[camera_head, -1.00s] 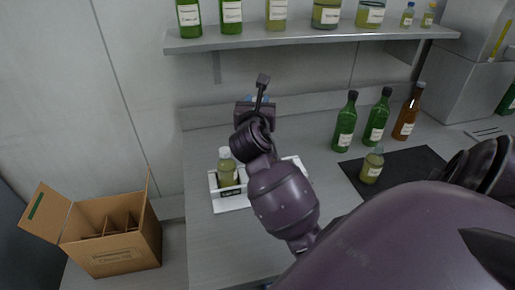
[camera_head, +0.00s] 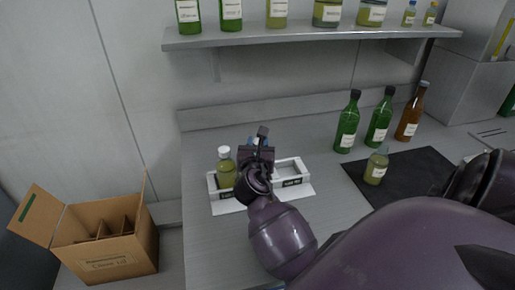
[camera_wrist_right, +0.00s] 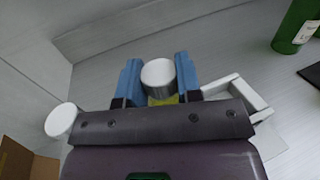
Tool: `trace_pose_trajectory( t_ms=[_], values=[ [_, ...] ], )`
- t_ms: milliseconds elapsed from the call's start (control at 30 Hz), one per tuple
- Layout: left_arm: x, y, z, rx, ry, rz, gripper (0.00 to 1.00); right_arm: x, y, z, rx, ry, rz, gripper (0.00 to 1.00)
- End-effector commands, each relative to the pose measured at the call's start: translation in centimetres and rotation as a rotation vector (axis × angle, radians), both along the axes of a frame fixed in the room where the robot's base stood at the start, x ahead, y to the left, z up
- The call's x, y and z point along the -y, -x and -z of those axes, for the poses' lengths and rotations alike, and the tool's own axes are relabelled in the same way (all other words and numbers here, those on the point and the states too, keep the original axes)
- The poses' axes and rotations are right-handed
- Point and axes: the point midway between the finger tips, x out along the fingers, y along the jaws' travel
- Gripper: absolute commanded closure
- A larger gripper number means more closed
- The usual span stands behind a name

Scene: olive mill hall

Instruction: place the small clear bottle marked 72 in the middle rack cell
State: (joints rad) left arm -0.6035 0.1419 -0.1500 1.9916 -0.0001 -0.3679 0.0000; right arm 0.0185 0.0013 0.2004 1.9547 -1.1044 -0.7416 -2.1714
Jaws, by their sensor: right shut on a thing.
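The white rack (camera_head: 306,188) stands on the bench. A small bottle of yellow-green liquid with a white cap (camera_head: 226,172) stands in its left cell. The right cell looks empty, and the middle cell is hidden behind my right gripper (camera_head: 258,143). In the right wrist view, the blue fingers of my right gripper (camera_wrist_right: 158,82) are shut on a bottle with a white cap (camera_wrist_right: 158,73), over the rack's middle. The held bottle's label is hidden, so I cannot read its number or tell if its base touches the rack. My left gripper is not in view.
A small bottle (camera_head: 376,167) stands on a dark mat (camera_head: 415,168) at right. Green bottles (camera_head: 347,122) and a brown bottle (camera_head: 411,112) stand behind it. A shelf (camera_head: 300,36) with bottles hangs above. An open cardboard box (camera_head: 105,262) sits lower left.

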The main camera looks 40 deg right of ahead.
Motion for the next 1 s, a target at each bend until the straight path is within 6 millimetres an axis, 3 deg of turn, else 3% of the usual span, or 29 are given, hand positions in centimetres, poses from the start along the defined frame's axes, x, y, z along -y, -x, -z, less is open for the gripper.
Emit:
trace_pose_trajectory(
  t_ms=[433, 467, 600, 1000],
  values=[
    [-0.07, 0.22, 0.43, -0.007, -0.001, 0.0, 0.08, 0.0, -0.03, 0.65, 0.003, 0.002, 0.0, 1.0],
    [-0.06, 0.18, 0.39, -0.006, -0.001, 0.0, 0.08, 0.0, -0.01, 0.68, 0.001, 0.0, 0.0, 0.63],
    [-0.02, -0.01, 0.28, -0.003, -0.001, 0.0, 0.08, 0.0, -0.01, 0.66, 0.001, 0.0, 0.0, 0.42],
    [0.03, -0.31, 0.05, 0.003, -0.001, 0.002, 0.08, -0.39, 0.32, 0.45, 0.001, -0.001, -0.001, 0.42]
  ],
)
